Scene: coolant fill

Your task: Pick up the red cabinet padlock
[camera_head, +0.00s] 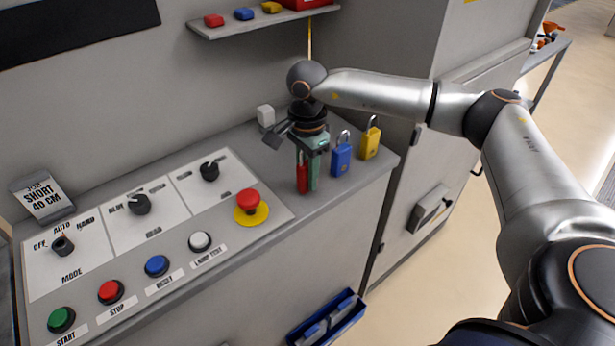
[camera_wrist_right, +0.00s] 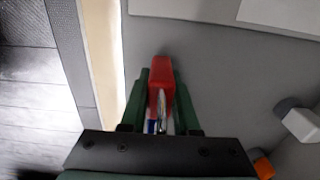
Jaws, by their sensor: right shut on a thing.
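The red padlock (camera_head: 302,178) is upright at the right part of the grey cabinet top, left of the blue padlock (camera_head: 341,159) and the yellow padlock (camera_head: 371,141). My right gripper (camera_head: 308,174) points down over it with its green fingers on either side, shut on it. In the right wrist view the red padlock (camera_wrist_right: 161,78) is between the green fingers (camera_wrist_right: 160,110), its shackle partly visible. I cannot tell whether the padlock touches the cabinet top. My left gripper is not in view.
The control panel (camera_head: 150,215) with knobs, buttons and a red emergency stop (camera_head: 248,201) lies to the left. A small white block (camera_head: 265,115) stands behind. A shelf (camera_head: 262,24) with small coloured items hangs above. The cabinet's right edge is near the padlocks.

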